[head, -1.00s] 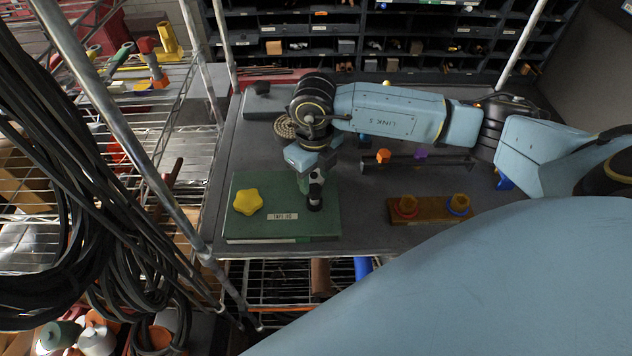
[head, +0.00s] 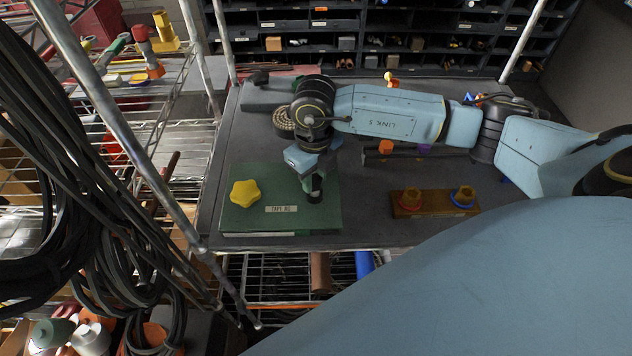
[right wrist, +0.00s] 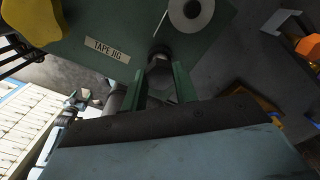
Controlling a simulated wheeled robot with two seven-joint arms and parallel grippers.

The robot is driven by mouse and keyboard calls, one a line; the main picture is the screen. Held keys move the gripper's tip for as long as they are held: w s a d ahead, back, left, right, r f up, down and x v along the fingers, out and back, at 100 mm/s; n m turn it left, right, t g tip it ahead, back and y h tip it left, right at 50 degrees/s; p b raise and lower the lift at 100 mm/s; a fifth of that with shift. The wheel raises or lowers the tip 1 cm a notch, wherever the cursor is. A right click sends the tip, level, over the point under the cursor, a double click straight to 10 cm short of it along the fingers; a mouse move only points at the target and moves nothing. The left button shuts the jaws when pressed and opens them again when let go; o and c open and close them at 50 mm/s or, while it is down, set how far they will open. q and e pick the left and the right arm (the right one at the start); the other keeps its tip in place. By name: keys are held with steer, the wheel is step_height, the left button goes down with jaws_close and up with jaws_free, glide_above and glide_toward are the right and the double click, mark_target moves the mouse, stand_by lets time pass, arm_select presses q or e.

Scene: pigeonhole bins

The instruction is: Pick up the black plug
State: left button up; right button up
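The black plug (head: 316,195) stands upright on the green tape jig (head: 325,220), near its right side. My right gripper (head: 308,178) points down over it, and the fingers partly hide it in the head view. In the right wrist view the plug (right wrist: 160,73) shows between the two green fingers (right wrist: 160,88), one on each side. The fingers are spread about as wide as the plug; I see no clear sign of a firm hold.
A yellow star knob (head: 245,193) sits on the jig's left. A wooden block (head: 430,212) with red and blue ringed pegs stands to the right. A metal shelf post (head: 130,150) crosses at left.

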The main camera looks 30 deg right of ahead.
mark_target(314, 179)
jaws_close()
steer(key=shift+r+p, duration=2.6)
steer(key=shift+r, duration=1.45)
steer(key=shift+f, duration=0.1)
steer(key=n, duration=0.1)
steer(key=n+b, duration=0.2)
steer(key=shift+w+a+f, duration=0.15)
steer(key=shift+a+f, duration=0.15)
steer(key=shift+f, duration=0.1)
steer(key=a+f+n+b, duration=0.1)
steer(key=n+b, duration=0.3)
steer(key=n, duration=0.5)
steer(key=a+f+n+b, duration=0.1)
steer(key=n+b, duration=0.3)
steer(key=n, duration=0.5)
steer(key=w+a+f+n+b, duration=0.1)
steer(key=n+b, duration=0.3)
steer(key=n, duration=0.6)
steer(key=shift+w+a+f, duration=0.1)
steer(key=shift+a+f, duration=0.45)
steer(key=shift+f, duration=0.35)
steer(key=shift+a+n+b, duration=0.1)
steer(key=shift+n+b, duration=0.55)
steer(key=shift+n, duration=0.75)
